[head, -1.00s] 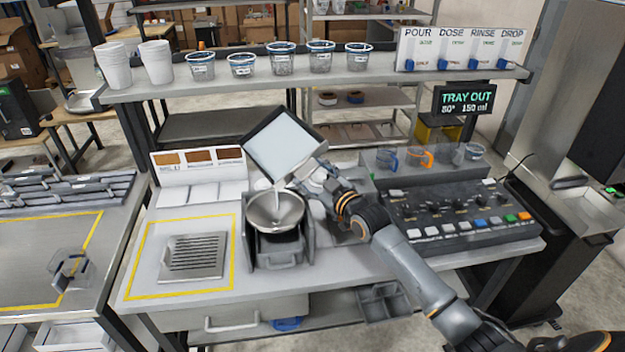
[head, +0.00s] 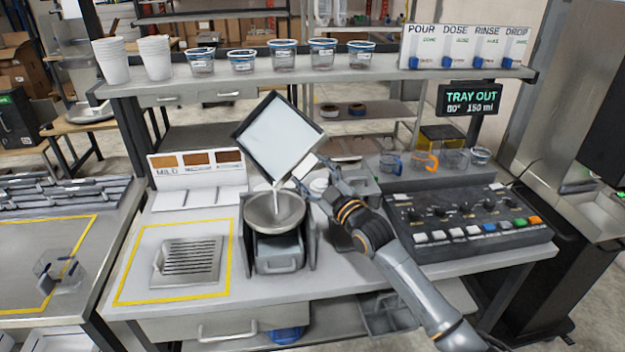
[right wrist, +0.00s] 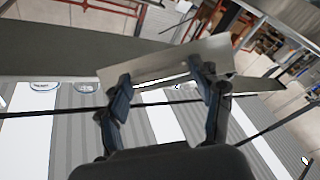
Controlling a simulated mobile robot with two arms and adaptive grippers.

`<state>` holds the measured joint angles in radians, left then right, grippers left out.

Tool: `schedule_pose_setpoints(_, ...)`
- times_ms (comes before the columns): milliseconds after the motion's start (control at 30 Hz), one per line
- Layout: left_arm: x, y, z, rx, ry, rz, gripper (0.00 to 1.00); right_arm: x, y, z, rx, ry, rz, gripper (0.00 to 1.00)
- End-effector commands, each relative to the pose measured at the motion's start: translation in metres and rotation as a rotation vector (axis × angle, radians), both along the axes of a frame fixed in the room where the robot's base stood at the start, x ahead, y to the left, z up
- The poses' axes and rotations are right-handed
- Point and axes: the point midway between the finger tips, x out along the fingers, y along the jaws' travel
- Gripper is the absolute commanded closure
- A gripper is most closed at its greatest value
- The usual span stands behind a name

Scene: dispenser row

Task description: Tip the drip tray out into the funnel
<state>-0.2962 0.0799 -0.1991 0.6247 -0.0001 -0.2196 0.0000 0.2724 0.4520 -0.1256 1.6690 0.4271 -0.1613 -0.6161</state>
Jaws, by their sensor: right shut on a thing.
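The drip tray (head: 278,139) is a square tray with a dark rim and a pale inside. It is held steeply tilted, one corner down, above the funnel. The funnel (head: 275,211) is a wide metal bowl in a dark stand. A thin pale stream runs from the tray's low corner towards the funnel. My right gripper (head: 313,178) is shut on the tray's lower right edge. In the right wrist view, the fingers (right wrist: 160,88) grip the tray's metal side (right wrist: 165,62). My left gripper is not in view.
A slotted metal plate (head: 190,262) lies inside a yellow outline left of the funnel. A button console (head: 465,225) stands to the right. A shelf (head: 300,80) with cups is behind. A clear container (head: 60,272) stands at far left.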

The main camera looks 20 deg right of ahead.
Motion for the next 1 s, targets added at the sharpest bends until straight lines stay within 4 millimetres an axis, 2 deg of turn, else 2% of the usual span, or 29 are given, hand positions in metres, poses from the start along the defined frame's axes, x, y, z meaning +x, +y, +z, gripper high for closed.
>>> schedule_pose_setpoints(33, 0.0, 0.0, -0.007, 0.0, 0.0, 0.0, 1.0, 0.0, 0.0, 0.0, -0.008, -0.019, 0.0, 0.92)
schedule_pose_setpoints(500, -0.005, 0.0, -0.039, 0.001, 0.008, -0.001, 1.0, -0.005, 0.004, 0.004, -0.1, -0.121, -0.001, 0.92)
schedule_pose_setpoints(1000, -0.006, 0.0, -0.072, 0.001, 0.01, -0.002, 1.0, -0.011, 0.009, 0.0, -0.196, -0.226, 0.0, 0.92)
